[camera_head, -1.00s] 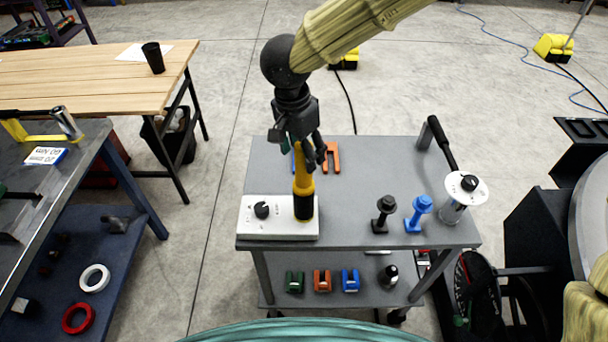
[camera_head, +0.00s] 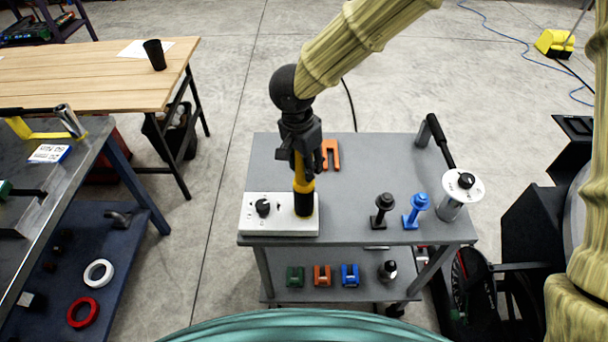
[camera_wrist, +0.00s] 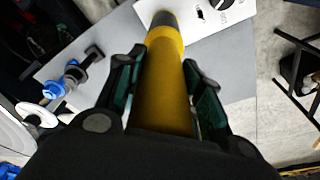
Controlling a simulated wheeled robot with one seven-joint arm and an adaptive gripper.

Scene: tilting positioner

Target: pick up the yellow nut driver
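The yellow nut driver (camera_head: 302,186) stands upright, its dark lower end at the white panel with a black knob on the grey cart. My gripper (camera_head: 306,163) is over its upper part, coming from above. In the wrist view the yellow handle (camera_wrist: 167,90) runs between the two fingers of my gripper (camera_wrist: 165,60). The fingers are on either side of it, with green inner pads close to the handle. They look open around it, with little room; contact cannot be made out. The handle's top is hidden by my gripper.
The white panel (camera_head: 263,225) is at the cart's front left. An orange fork-shaped piece (camera_head: 331,155) lies behind my gripper. A black bolt-like piece (camera_head: 382,208), a blue one (camera_head: 417,210) and a white-disc post (camera_head: 462,187) stand to the right. The cart's middle (camera_head: 365,165) is clear.

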